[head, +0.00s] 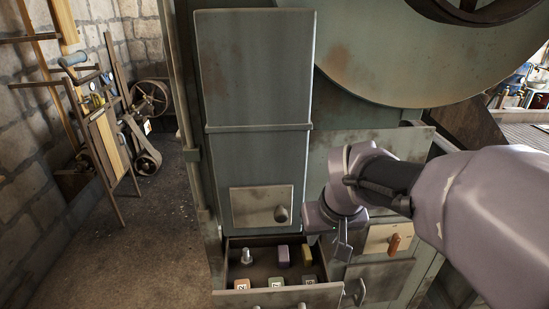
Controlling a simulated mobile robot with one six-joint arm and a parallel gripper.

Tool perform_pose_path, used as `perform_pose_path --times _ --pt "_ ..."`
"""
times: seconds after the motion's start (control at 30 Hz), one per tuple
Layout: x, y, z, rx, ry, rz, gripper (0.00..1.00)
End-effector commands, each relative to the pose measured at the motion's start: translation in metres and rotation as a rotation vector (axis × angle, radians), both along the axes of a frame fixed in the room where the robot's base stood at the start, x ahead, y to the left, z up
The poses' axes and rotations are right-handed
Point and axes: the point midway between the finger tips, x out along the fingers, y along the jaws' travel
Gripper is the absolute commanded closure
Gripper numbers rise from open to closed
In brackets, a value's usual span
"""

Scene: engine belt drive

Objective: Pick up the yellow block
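The yellow block (307,255) sits in the back right part of an open drawer (320,295) low on the green machine. A purple block (283,256) stands just to its left. My gripper (343,243) hangs from my arm's wrist at the drawer's right side, to the right of the yellow block and apart from it in the picture. Only a small dark part of its fingers shows, so I cannot tell whether it is open or shut. The yellow block's lower part is hard to make out.
The drawer also holds a silver bolt (246,257) at the back left and several labelled blocks along its front, including an orange one (242,285). A panel with an orange handle (393,243) is at the right. Open floor (150,235) lies left, near a wooden cart (105,135).

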Motion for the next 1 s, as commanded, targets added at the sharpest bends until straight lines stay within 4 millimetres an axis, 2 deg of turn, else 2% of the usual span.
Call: perform_pose_path --times 0.03,0.1,0.3,0.57,0.77,0.97,1.0 --pt "0.004 0.000 -0.019 0.001 0.005 -0.001 0.71" --pt "0.012 0.001 -0.041 0.001 0.007 -0.001 0.71" --pt "0.033 0.001 -0.089 0.002 0.004 -0.001 0.71" --pt "0.043 0.001 -0.114 0.002 0.002 -0.002 0.71" --pt "0.054 0.000 -0.151 0.002 0.003 -0.002 0.71" --pt "0.056 0.000 -0.151 0.002 0.000 -0.002 0.71" --pt "0.056 0.000 -0.151 0.002 0.000 -0.002 0.77"
